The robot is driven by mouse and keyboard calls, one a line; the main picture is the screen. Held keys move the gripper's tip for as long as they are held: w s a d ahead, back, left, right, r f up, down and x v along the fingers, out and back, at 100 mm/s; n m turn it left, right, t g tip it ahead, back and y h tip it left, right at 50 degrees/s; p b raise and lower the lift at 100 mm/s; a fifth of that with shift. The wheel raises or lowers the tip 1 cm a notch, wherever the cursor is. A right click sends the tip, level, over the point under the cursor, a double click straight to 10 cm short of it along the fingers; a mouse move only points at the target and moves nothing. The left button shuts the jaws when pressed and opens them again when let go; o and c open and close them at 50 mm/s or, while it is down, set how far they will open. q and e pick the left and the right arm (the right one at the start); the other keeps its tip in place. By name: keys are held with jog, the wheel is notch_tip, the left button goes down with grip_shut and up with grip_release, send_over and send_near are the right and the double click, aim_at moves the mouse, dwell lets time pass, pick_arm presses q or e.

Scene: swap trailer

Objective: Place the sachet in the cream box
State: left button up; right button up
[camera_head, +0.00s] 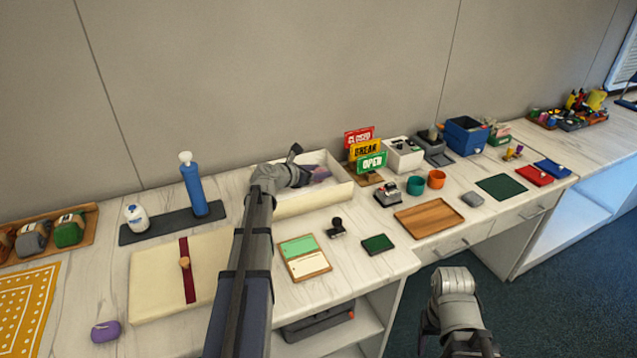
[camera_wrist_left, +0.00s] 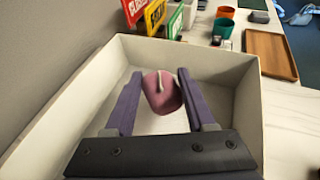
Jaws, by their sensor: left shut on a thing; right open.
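The cream box (camera_head: 322,196) stands open-topped at the back of the table; its wall also shows in the left wrist view (camera_wrist_left: 262,125). My left gripper (camera_head: 302,172) reaches over the box from the front. In the left wrist view its purple fingers (camera_wrist_left: 158,88) are shut on the pink-purple sachet (camera_wrist_left: 162,93), which is held inside the box outline, above its pale floor. The sachet also shows in the head view (camera_head: 320,174), partly hidden by the gripper. Whether it touches the floor I cannot tell. My right gripper (camera_head: 456,318) is open and empty, low in front of the table.
Signs (camera_head: 372,162) stand just right of the box. A blue bottle (camera_head: 194,188) stands on a dark mat to its left. A stamp (camera_head: 336,228) and a green-and-cream card tray (camera_head: 304,258) lie in front. A wooden tray (camera_head: 430,216) lies further right.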

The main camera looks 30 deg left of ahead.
pick_arm(q)
jog(key=shift+f+b, duration=0.85)
jog(key=shift+f, duration=0.5)
jog(key=shift+f, duration=0.15)
jog(key=o, duration=1.3)
jog(key=shift+o, duration=0.2)
jog(key=shift+r, duration=0.2)
jog(key=p+v, duration=0.4)
jog(key=v, duration=0.7)
jog(key=shift+s+a+r+p, duration=0.1)
jog(key=shift+s+r+p, duration=0.05)
jog(key=shift+s+p, duration=0.25)
